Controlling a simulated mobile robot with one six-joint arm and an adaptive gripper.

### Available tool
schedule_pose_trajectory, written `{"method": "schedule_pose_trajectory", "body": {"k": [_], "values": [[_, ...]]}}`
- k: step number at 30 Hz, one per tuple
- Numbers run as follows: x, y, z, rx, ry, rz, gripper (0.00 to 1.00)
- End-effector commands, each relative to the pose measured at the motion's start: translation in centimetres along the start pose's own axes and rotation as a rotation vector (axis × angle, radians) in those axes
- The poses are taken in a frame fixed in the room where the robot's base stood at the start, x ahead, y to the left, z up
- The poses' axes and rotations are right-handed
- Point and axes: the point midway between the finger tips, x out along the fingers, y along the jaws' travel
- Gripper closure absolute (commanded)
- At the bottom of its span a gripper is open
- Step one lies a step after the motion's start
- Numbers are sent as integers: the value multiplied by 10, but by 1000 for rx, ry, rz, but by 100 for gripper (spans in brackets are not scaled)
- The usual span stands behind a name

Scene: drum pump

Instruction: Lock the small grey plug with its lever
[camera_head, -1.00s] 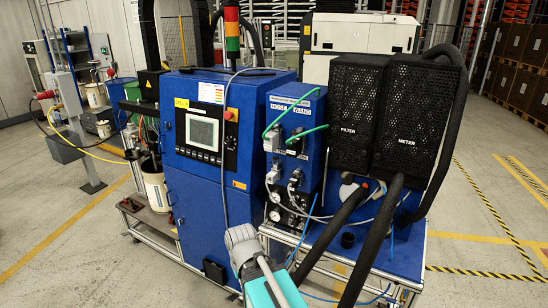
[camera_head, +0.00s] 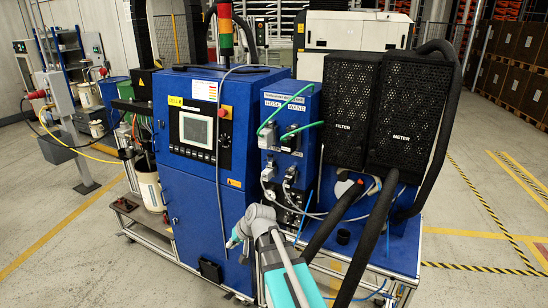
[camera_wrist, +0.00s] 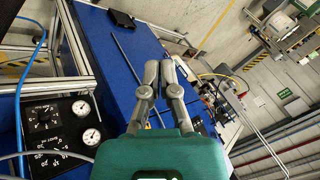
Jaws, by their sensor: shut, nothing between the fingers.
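Grey plugs sit on the front of the blue HOSE/WAND box in the head view. An upper one (camera_head: 267,136) is at the left of the top row, and smaller ones (camera_head: 268,173) (camera_head: 290,176) sit lower with cables. I cannot make out the lever or its position at this size. My gripper (camera_head: 232,243) is in front of the blue cabinet, below and left of the plugs, and apart from them. In the wrist view my gripper (camera_wrist: 160,70) is shut and empty. No grey plug is clearly visible in the wrist view.
The blue cabinet (camera_head: 195,215) with its screen stands behind my gripper. A dark panel with dials and gauges (camera_wrist: 55,120) is at left in the wrist view. Thick black hoses (camera_head: 365,240) run down right of my arm, and thin cables hang near the plugs.

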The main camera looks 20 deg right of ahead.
Motion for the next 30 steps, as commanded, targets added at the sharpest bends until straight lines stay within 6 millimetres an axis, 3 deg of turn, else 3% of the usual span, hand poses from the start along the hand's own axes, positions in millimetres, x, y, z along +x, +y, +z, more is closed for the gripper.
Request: {"method": "schedule_pose_trajectory", "body": {"k": [1, 8, 12, 18, 24, 30], "values": [[0, 2, -24, 43, 60, -54, 100], [-25, 15, -118, 257, 341, -290, 100], [-53, 39, -174, 408, 518, -416, 100], [-99, 90, -239, 636, 753, -566, 100], [-135, 136, -273, 809, 907, -657, 100], [-148, 155, -283, 878, 964, -689, 100]]}}
